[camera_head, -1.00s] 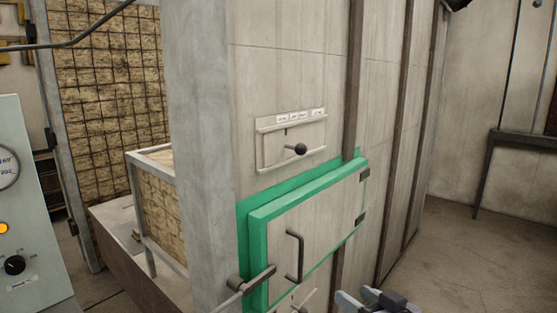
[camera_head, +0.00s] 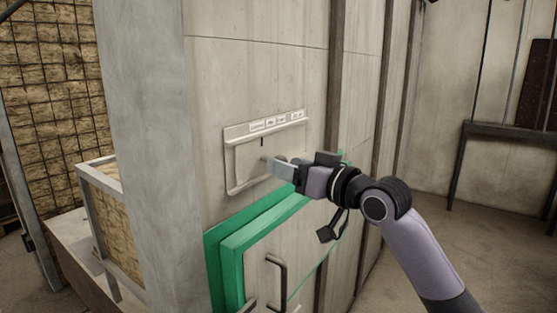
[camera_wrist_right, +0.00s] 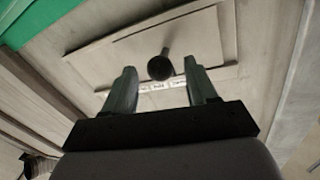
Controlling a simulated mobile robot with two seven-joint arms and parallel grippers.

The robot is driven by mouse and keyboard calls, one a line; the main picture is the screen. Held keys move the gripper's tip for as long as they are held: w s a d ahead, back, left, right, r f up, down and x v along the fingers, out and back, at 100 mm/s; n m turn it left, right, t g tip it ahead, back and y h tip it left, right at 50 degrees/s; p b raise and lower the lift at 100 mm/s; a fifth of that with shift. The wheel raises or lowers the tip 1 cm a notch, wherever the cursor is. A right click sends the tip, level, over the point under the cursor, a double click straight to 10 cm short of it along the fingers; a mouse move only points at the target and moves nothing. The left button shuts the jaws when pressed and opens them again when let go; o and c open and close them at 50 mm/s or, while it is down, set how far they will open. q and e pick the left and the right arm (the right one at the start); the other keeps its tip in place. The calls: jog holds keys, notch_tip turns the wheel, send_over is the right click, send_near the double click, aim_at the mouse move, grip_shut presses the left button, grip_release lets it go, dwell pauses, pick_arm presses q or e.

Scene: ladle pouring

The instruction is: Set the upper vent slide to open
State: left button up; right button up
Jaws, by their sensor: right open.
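The upper vent slide (camera_head: 246,160) is a pale plate in a frame on the wall, with a row of small white labels (camera_head: 277,121) along its top. Its round black knob (camera_wrist_right: 160,67) shows in the right wrist view, between and just beyond the fingertips. In the head view the knob is hidden behind my gripper. My right gripper (camera_head: 271,165) is open in front of the slide, its fingers on either side of the knob's line; it also shows in the wrist view (camera_wrist_right: 162,84). I cannot tell whether the fingers touch the knob. My left gripper is not in view.
A green-framed door (camera_head: 225,265) with a dark handle (camera_head: 279,283) is just below the slide. A grey post (camera_head: 150,150) stands to the left.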

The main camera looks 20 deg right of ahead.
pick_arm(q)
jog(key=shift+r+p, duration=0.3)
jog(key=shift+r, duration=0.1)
pick_arm(e)
jog(key=shift+x, duration=1.65)
jog(key=shift+c, duration=0.3)
grip_shut()
jog(key=shift+d, duration=0.1)
jog(key=shift+w+d+f, duration=0.1)
